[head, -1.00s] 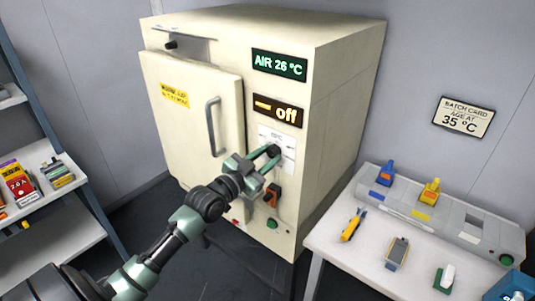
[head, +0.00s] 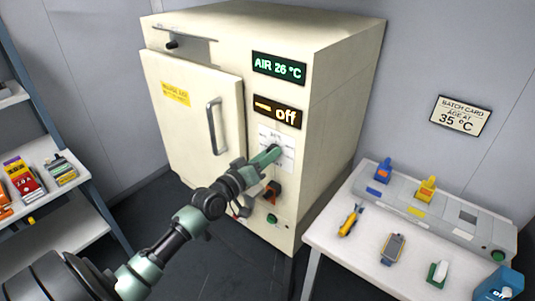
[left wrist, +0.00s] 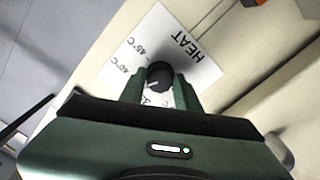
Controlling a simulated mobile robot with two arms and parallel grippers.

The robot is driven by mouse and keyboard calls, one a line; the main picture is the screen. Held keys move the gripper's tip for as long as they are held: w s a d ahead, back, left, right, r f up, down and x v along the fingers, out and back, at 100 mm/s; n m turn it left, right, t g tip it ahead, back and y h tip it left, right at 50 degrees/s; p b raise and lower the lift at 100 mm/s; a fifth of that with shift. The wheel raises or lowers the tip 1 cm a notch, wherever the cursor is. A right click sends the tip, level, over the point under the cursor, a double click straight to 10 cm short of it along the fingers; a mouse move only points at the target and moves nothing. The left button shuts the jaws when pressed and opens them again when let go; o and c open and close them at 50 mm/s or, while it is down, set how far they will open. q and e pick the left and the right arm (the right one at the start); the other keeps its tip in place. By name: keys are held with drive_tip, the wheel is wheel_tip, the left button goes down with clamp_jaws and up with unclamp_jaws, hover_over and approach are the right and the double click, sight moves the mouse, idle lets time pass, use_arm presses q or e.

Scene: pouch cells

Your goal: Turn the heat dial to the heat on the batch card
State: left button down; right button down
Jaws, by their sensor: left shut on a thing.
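The heat dial is a black knob (left wrist: 159,76) on a white scale plate (left wrist: 195,68) marked HEAT, with 40 and 45 °C legible and a lower mark partly hidden. My left gripper (left wrist: 160,90) is shut on the knob, one green finger on each side; it also shows in the head view (head: 268,160), at the oven front, where it hides the knob. My right gripper is not in view.
The oven door (head: 195,115) has a vertical handle. Below the dial are an orange-and-black switch (head: 271,191) and a green button (head: 272,218). A white bench (head: 335,240) with tools and a grey fixture stands right; a shelf (head: 65,205) stands left.

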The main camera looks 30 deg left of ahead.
use_arm(q)
drive_tip(key=n, duration=0.5)
drive_tip(key=shift+p, duration=0.3)
drive_tip(key=shift+n, duration=0.4)
drive_tip(key=c, duration=1)
unclamp_jaws()
drive_tip(key=s, duration=0.2)
drive_tip(key=s+b, duration=0.1)
drive_tip(key=s, duration=0.2)
drive_tip(key=s+b, duration=0.1)
drive_tip(key=s, duration=0.1)
drive_tip(key=shift+s+a, duration=0.3)
drive_tip(key=shift+s, duration=0.05)
drive_tip(key=shift+f, duration=0.15)
